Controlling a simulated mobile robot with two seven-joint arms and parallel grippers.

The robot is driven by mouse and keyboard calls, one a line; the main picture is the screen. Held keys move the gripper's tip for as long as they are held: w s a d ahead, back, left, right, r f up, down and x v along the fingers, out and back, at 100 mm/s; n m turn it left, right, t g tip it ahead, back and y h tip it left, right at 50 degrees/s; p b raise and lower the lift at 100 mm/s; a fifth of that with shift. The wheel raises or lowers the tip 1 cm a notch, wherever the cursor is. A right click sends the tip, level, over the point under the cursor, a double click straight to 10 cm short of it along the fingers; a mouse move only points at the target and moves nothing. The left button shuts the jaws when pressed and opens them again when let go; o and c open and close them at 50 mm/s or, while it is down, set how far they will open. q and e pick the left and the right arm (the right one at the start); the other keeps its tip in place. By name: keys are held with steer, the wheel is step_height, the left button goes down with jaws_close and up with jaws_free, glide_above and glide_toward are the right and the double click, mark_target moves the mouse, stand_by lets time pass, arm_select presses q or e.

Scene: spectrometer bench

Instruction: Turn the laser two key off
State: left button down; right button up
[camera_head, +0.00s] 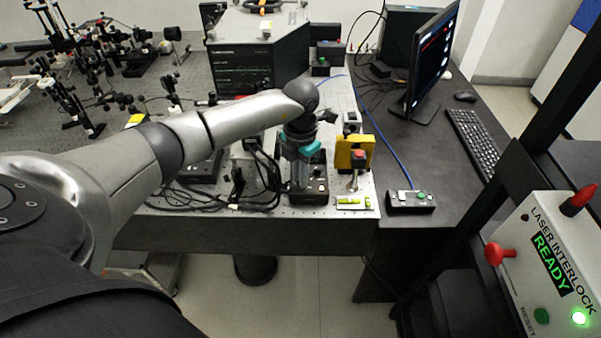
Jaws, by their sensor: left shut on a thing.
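A black control box (310,197) with small lit buttons stands near the front edge of the optical bench. My left gripper (301,176) points down onto this box from above, its fingers shut on a small part there that looks like the key. The fingers hide the key, so its turn angle and any label cannot be read. My right gripper is not in view.
A yellow block (352,152) stands just right of the box. Black cables (228,195) lie to its left. Another button box (410,201) sits on the dark desk, near a monitor (432,60) and keyboard (474,143). A laser interlock panel (548,262) reads READY at right.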

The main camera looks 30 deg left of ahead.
arm_select(q)
steer(key=n+p, duration=0.1)
steer(key=n, duration=0.3)
steer(key=shift+r+n, duration=0.1)
steer(key=shift+n, duration=0.2)
steer(key=n+p, duration=0.1)
steer(key=n, duration=0.3)
steer(key=shift+p, duration=0.4)
steer(key=shift+n, duration=0.4)
steer(key=c, duration=1)
jaws_free()
step_height(320, 180, up, 15)
steer(key=shift+r, duration=0.1)
steer(key=shift+d, duration=0.1)
